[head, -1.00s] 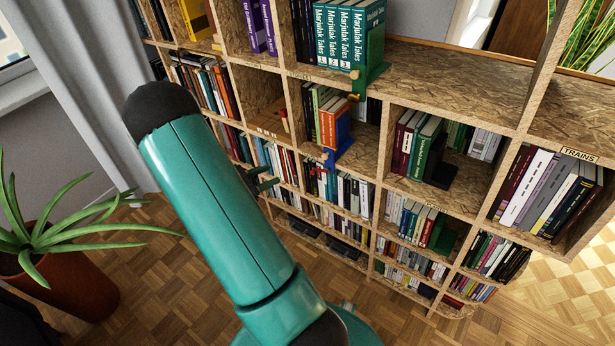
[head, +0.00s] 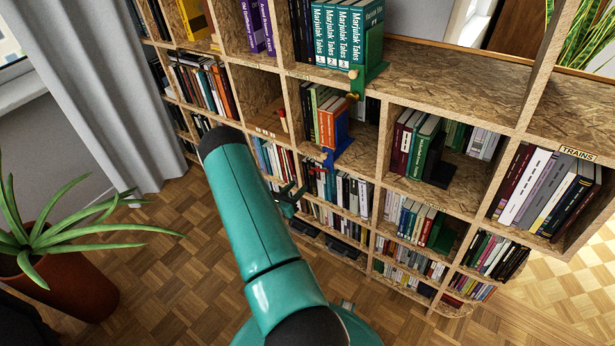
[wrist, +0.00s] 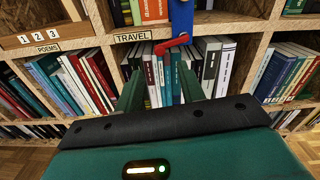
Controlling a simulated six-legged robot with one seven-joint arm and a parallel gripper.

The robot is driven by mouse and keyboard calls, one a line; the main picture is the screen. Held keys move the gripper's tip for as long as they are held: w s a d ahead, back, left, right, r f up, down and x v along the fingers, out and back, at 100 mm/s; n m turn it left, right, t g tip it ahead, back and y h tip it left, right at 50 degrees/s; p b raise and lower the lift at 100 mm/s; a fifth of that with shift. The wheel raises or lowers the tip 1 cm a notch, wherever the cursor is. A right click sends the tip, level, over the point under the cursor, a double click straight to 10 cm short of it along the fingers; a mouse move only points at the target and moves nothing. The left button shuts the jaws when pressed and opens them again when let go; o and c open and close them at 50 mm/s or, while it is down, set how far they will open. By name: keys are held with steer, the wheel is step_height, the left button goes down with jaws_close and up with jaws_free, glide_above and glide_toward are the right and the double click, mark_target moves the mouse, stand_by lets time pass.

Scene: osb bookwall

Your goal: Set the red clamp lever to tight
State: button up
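The red clamp lever (wrist: 172,43) shows in the wrist view at the foot of the blue bookend (wrist: 181,18), at the shelf's front edge. It lies slanted, its left end lower, just right of the TRAVEL label (wrist: 132,37). In the head view the blue bookend (head: 340,138) stands beside orange books in a middle compartment; the lever is too small to make out clearly there. My gripper (wrist: 160,90) is open and empty, its two green fingers pointing at the books below the lever. It also shows in the head view (head: 288,196), below and left of the bookend.
A green bookend (head: 371,50) with a brass-coloured knob stands on the shelf above. A panel numbered 1 2 3 (wrist: 38,37) with a red part lies to the left. Books (wrist: 90,75) fill the row ahead. A potted plant (head: 60,260) stands on the floor at left.

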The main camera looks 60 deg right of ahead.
mark_target(311, 173)
steer(key=d, duration=0.4)
steer(key=s+d, duration=0.1)
steer(key=d, duration=0.2)
steer(key=shift+d, duration=0.1)
steer(key=shift+s, duration=0.1)
jaws_close()
